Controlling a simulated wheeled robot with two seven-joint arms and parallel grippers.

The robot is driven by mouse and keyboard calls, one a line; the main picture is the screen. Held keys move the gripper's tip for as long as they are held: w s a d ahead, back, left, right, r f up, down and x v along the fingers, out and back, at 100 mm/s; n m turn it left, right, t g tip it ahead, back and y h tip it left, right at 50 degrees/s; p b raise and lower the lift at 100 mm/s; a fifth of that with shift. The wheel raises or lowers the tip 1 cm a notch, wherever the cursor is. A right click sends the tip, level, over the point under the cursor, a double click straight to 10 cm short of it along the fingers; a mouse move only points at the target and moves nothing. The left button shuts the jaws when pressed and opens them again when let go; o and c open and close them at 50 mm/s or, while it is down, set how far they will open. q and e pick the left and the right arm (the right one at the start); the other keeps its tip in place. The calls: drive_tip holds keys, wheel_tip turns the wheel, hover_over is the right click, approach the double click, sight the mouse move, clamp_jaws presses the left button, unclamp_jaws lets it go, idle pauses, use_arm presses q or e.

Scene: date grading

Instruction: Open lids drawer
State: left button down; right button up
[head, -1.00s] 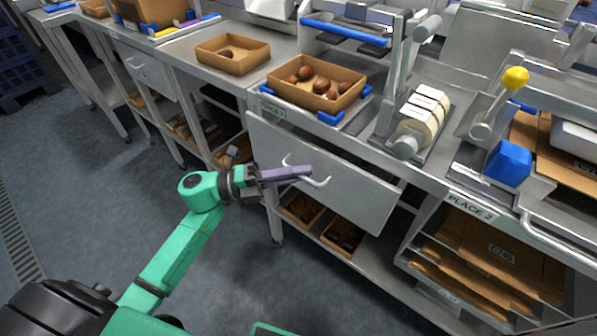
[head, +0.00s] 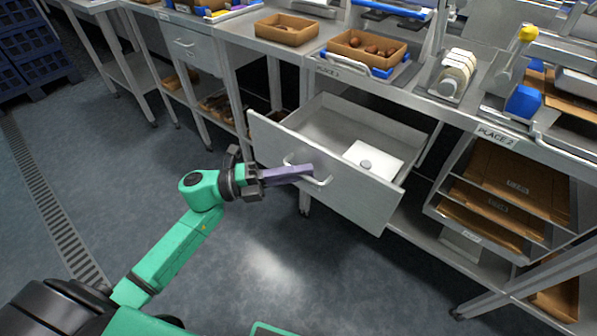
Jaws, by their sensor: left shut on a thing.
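The lids drawer (head: 345,199) stands pulled out from under the steel bench in the head view. Its inside shows, with a white flat piece bearing a small round grey knob (head: 366,164) lying on the drawer floor. My left gripper (head: 308,174) is at the drawer's front, its purple fingers shut on the bar handle (head: 323,182). The fingers hide the middle of the handle. My right gripper is not in view.
Cardboard trays, one with several dates (head: 366,46), stand on the bench above. A rack of flat cardboard (head: 500,190) is at the right. The floor (head: 262,262) in front of the drawer is clear.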

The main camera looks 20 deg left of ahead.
use_arm(q)
drive_tip(key=shift+s, duration=0.2)
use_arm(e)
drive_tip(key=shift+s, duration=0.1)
use_arm(q)
drive_tip(key=c, duration=1.2)
unclamp_jaws()
drive_tip(key=b+v, duration=0.1)
drive_tip(key=v, duration=1.3)
drive_tip(key=shift+a, duration=0.35)
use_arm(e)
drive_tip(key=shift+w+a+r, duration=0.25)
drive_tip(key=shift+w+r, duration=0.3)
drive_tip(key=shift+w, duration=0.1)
